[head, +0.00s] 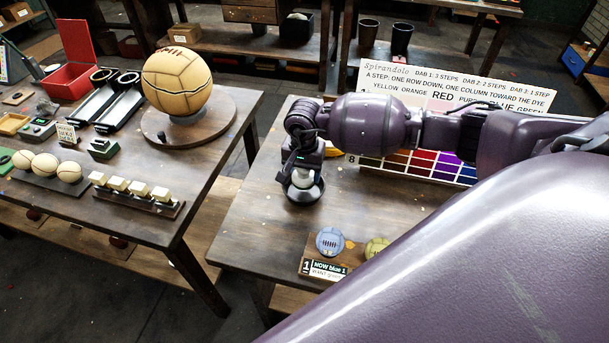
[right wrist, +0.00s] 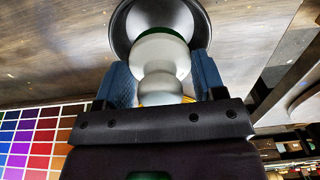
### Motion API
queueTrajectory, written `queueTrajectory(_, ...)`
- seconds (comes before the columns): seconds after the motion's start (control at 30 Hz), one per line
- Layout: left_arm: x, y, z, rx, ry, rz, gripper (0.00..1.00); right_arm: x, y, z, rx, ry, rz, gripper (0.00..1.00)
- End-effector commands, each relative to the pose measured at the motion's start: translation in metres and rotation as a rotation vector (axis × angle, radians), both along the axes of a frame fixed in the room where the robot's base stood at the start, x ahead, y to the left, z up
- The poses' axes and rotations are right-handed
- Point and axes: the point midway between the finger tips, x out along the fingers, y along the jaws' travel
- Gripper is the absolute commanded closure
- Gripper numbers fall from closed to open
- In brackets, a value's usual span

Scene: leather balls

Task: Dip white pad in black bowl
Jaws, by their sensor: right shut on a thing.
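My right gripper (head: 303,171) points down over the black bowl (head: 305,193) on the right table. In the right wrist view my right gripper (right wrist: 165,85) has its two blue fingers on either side of the pale, knobbed handle of the white pad (right wrist: 162,52). The pad's wide end is at the bowl (right wrist: 206,35), over or inside its opening; I cannot tell if it touches the bottom. A green edge shows at the pad's far side. In the head view the pad (head: 302,179) shows as a small pale shape above the bowl. My left gripper is not in view.
A colour chart (head: 425,165) and a lettered sign (head: 455,88) stand behind my right arm. The left table holds a large tan ball (head: 177,82) on a round stand.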

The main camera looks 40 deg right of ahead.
Motion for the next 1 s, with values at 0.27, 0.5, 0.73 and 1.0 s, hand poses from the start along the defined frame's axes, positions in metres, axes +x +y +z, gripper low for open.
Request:
queueTrajectory(0.27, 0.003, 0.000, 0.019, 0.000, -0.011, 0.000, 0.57, 0.001, 0.000, 0.033, -0.001, -0.002, 0.001, 0.56)
queueTrajectory(0.5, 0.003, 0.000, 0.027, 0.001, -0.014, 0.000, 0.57, 0.000, 0.000, 0.049, -0.002, -0.001, 0.001, 0.56)
queueTrajectory(0.73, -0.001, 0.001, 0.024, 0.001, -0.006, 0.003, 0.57, 0.000, 0.000, 0.049, -0.001, -0.001, 0.000, 0.56)
queueTrajectory(1.0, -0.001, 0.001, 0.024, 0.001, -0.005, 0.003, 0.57, 0.000, 0.000, 0.049, -0.001, -0.001, 0.000, 0.56)
